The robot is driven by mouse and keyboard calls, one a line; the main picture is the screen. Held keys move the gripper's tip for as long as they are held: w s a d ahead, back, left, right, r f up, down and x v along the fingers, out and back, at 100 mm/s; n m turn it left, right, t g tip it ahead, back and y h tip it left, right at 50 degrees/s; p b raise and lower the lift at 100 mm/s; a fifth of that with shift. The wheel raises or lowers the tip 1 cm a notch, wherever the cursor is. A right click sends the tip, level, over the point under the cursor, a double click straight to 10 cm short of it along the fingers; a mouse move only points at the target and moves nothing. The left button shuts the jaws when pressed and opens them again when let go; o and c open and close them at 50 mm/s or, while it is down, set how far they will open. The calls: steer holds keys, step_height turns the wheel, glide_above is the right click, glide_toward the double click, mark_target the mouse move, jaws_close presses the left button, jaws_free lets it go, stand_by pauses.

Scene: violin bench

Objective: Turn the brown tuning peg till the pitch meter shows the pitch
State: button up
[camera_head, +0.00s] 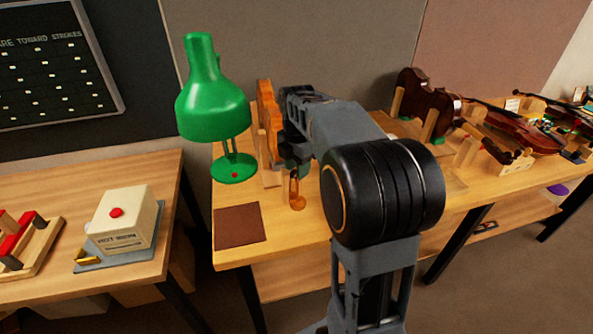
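My arm reaches over the bench (240,262) to an orange-brown violin (268,118) held upright in a wooden stand. My gripper (290,160) is beside the violin, on its right. It is small and partly hidden by my arm, so I cannot tell whether its fingers are open or shut, or whether it touches anything. I cannot make out the brown tuning peg. No pitch meter that I can identify shows.
A green lamp (214,105) stands left of the violin. Dark violins (428,97) are at right. A cream box (127,217) with a red button sits on the left table.

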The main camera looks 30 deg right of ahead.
steer(key=shift+f, duration=0.6)
jaws_close()
